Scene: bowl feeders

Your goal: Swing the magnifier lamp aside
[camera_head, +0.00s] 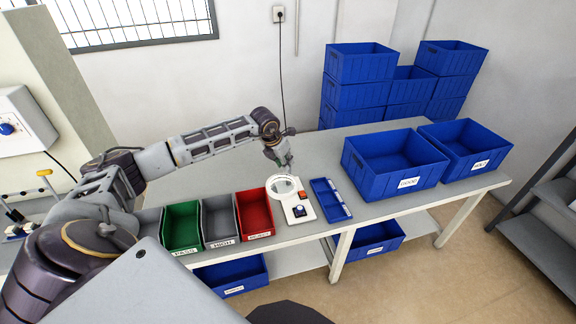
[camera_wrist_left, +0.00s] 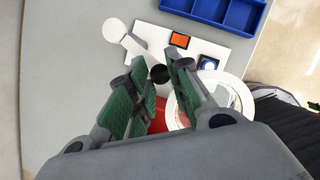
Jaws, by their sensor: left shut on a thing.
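The exact contact is partly hidden. My right gripper is out of view.
The plate carries an orange square (camera_wrist_left: 180,40) and a blue round part (camera_wrist_left: 208,63). A red bin (camera_head: 255,212), grey bin (camera_head: 219,220) and green bin (camera_head: 182,226) stand left of it. A shallow blue tray (camera_head: 330,199) lies right, with large blue crates (camera_head: 394,164) beyond.

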